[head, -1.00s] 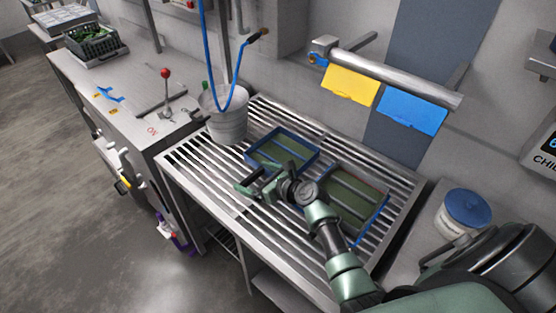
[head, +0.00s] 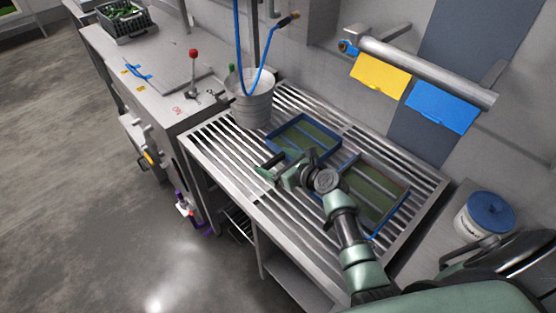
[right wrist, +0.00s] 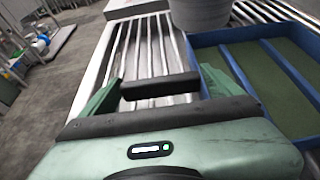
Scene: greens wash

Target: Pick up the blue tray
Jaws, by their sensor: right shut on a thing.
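A blue-rimmed tray (head: 318,128) with dividers and a green floor lies on the slatted metal rack. It also shows at the right of the right wrist view (right wrist: 232,66). My right gripper (head: 270,168) is at the tray's near left side, low over the slats. In the right wrist view my right gripper (right wrist: 160,88) has its right finger against the tray's near wall. A second blue-rimmed tray (head: 408,192) lies to the right, partly behind my right arm. My left gripper is not in view.
A metal bucket (head: 252,105) with a blue hose stands left of the trays. A white tub with a blue lid (head: 491,212) stands at the right. Bare slats lie left of the gripper.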

